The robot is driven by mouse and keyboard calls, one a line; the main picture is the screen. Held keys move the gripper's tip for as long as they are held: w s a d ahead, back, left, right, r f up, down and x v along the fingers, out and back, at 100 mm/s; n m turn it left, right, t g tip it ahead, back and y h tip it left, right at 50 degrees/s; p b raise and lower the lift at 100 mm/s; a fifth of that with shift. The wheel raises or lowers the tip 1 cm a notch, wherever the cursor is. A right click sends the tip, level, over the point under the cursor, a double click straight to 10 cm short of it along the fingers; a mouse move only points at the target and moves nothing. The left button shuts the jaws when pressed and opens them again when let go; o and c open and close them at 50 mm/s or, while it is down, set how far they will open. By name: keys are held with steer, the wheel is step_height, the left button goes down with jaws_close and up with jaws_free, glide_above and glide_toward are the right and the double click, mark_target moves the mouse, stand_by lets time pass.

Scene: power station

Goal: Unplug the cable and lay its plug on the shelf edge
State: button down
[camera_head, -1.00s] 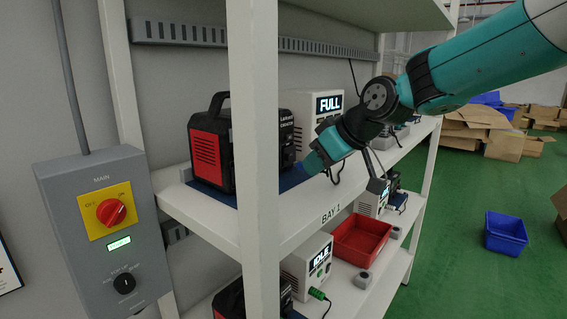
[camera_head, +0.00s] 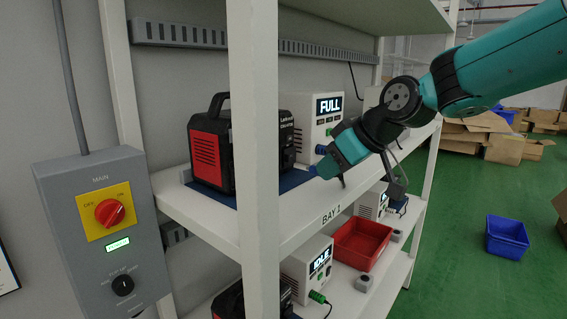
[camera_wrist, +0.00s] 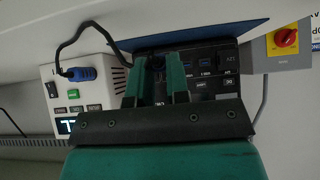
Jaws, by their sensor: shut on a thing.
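My gripper (camera_head: 319,171) is in front of the red and black power station (camera_head: 211,148), by the upper shelf edge (camera_head: 318,221). In the wrist view its teal fingers (camera_wrist: 157,66) are shut on a dark plug (camera_wrist: 158,64), mostly hidden between them. The power station's dark socket face (camera_wrist: 207,62) lies behind them. I cannot tell whether the plug tip is clear of its socket. The black cable (camera_wrist: 92,24) loops from there to a blue plug (camera_wrist: 80,73) seated in the white charger (camera_head: 309,111), whose display reads FULL.
A white post (camera_head: 254,150) stands between the camera and the shelf. A blue mat (camera_wrist: 200,32) lies under the power station. A grey switch box (camera_head: 105,265) is at left. The lower shelf holds a red bin (camera_head: 362,244) and another white charger (camera_head: 306,268).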

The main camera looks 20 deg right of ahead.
mark_target(318, 193)
steer(key=shift+f+b, duration=1.65)
steer(key=shift+f, duration=0.2)
steer(key=c, duration=1)
jaws_free()
steer(key=shift+r, duration=0.1)
steer(key=v, duration=1.6)
steer(key=s+a+f+g, duration=0.4)
steer(key=s+a+f, duration=0.3)
steer(key=a+f, duration=0.35)
steer(key=s+a+f+g, duration=0.1)
steer(key=s+f, duration=0.2)
steer(key=s+a+f+g, duration=0.1)
steer(key=s+f, duration=0.2)
steer(key=s, duration=0.1)
steer(key=s+a+f+g+h, duration=0.1)
steer(key=s+a+f, duration=0.1)
steer(key=s+f, duration=0.1)
steer(key=shift+s+f, duration=0.2)
steer(key=shift+f, duration=0.05)
